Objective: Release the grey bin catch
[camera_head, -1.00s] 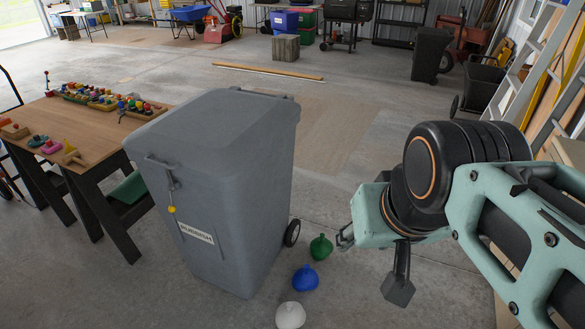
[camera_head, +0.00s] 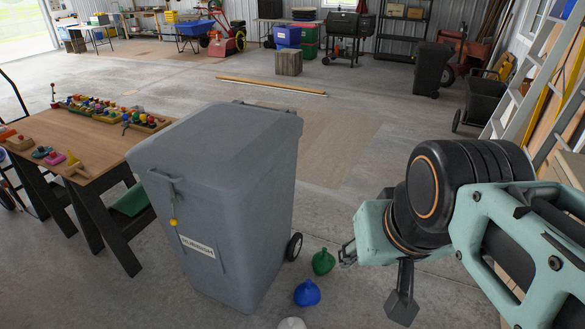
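The grey bin (camera_head: 225,190) stands upright on the floor in the middle left of the head view, with its lid down. A white label is on its front. The bin catch (camera_head: 168,195) is a thin grey bar at the top of the front face, hanging down to a small yellow knob (camera_head: 173,222). My gripper (camera_head: 348,252) is to the right of the bin, apart from it and from the catch. Its fingers point left and look small and partly hidden, so I cannot tell whether they are open or shut.
Green (camera_head: 323,262), blue (camera_head: 307,292) and white (camera_head: 292,323) bags lie on the floor right of the bin. A wooden table (camera_head: 95,150) with colourful toys stands close on the left. A ladder (camera_head: 530,75) leans at the right. Floor behind the bin is mostly open.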

